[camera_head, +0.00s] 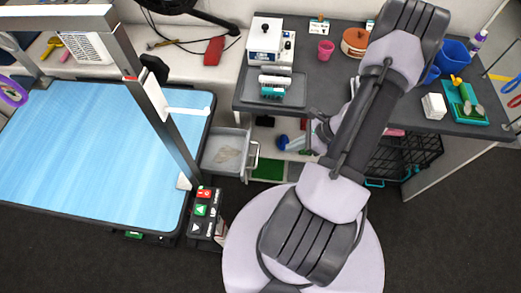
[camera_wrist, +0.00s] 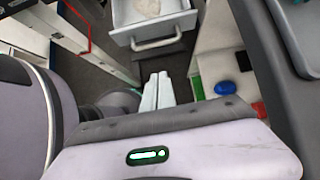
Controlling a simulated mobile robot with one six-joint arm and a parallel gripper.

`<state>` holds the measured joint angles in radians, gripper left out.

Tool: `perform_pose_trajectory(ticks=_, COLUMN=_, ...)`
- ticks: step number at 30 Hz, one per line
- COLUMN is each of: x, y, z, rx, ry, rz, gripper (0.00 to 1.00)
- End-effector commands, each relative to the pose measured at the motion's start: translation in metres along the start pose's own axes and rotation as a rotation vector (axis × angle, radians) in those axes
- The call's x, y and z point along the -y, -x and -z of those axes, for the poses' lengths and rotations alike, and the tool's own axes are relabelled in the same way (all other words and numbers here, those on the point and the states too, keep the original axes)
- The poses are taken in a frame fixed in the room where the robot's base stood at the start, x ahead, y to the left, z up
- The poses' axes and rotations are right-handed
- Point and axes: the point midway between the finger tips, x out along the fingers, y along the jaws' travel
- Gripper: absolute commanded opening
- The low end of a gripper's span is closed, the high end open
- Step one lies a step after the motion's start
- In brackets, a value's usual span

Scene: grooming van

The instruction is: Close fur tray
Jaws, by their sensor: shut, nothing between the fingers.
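The fur tray (camera_head: 226,151) is a pale grey drawer standing pulled out, between the blue grooming table and the dark counter. A clump of light fur lies in it. Its bar handle (camera_head: 255,160) faces right in the head view. In the wrist view the tray (camera_wrist: 178,9) is at the top, with its handle (camera_wrist: 157,43) just beyond my fingertips. My gripper (camera_wrist: 164,76) is shut and empty, its two pale fingers side by side and pointing towards the handle with a visible gap. In the head view my arm largely hides the gripper.
The grooming table (camera_head: 95,150) stands left of the tray, with a metal post and a button box (camera_head: 204,215) near its corner. The dark counter (camera_head: 330,85) carries a grey tray, a white appliance and cups. A black wire crate (camera_head: 405,158) sits below it.

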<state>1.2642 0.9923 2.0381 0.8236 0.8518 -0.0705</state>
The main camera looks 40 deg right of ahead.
Motion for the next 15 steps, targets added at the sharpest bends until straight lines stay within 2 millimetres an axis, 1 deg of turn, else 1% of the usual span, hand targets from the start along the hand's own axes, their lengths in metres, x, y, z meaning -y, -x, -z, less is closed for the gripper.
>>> perform_pose_trajectory(ticks=1, x=-0.001, y=-0.014, z=0.002, rx=0.000, ry=0.001, rz=-0.004, gripper=0.00)
perform_pose_trajectory(ticks=9, x=-0.002, y=-0.074, z=0.002, rx=0.000, ry=0.003, rz=-0.005, gripper=0.00)
perform_pose_trajectory(ticks=11, x=-0.002, y=-0.086, z=0.002, rx=0.000, ry=0.002, rz=-0.005, gripper=0.00)
perform_pose_trajectory(ticks=12, x=-0.001, y=-0.090, z=-0.005, rx=0.000, ry=0.005, rz=-0.005, gripper=0.00)
perform_pose_trajectory(ticks=15, x=-0.002, y=-0.101, z=-0.015, rx=-0.001, ry=0.004, rz=-0.005, gripper=0.00)
